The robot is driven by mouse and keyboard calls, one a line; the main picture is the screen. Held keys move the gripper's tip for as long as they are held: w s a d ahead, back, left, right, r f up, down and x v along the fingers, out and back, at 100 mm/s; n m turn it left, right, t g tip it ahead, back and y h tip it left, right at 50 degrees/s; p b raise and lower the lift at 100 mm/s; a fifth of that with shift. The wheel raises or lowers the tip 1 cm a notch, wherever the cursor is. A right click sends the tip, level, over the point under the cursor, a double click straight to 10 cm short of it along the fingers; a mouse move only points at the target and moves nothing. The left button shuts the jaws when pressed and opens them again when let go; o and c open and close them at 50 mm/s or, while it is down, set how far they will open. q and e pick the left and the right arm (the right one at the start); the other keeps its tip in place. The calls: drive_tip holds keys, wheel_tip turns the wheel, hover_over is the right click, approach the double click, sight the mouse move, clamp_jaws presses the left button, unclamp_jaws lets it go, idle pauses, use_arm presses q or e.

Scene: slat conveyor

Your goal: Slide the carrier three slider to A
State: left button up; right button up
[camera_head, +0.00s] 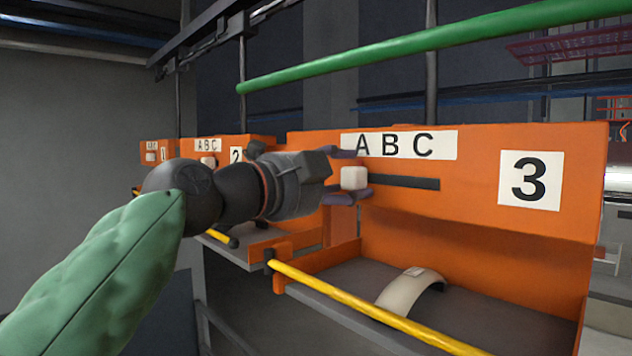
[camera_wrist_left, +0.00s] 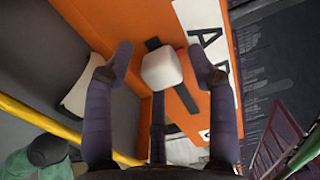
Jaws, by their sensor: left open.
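Carrier three is the large orange panel (camera_head: 480,215) marked 3, with an A B C label (camera_head: 400,145) above a dark horizontal slot (camera_head: 410,182). Its slider is a white block-shaped knob (camera_head: 354,178), roughly below the A; most of the slot shows to its right. The knob also shows in the left wrist view (camera_wrist_left: 162,69), with a short piece of slot beyond it. My left gripper (camera_head: 353,174) is open, one finger above the knob and one below. In the left wrist view, gaps show between the knob and both fingertips. My right gripper is out of view.
Carriers 2 (camera_head: 257,141) and 1 (camera_head: 145,150) stand farther back on the left. A yellow bar (camera_head: 360,305) runs along the front of carrier three's tray, which holds a pale curved piece (camera_head: 405,292). A green pipe (camera_head: 430,40) crosses overhead.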

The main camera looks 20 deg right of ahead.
use_arm(q)
drive_tip(key=v, duration=1.1)
drive_tip(key=shift+a, duration=0.35)
drive_tip(key=shift+w+f, duration=0.1)
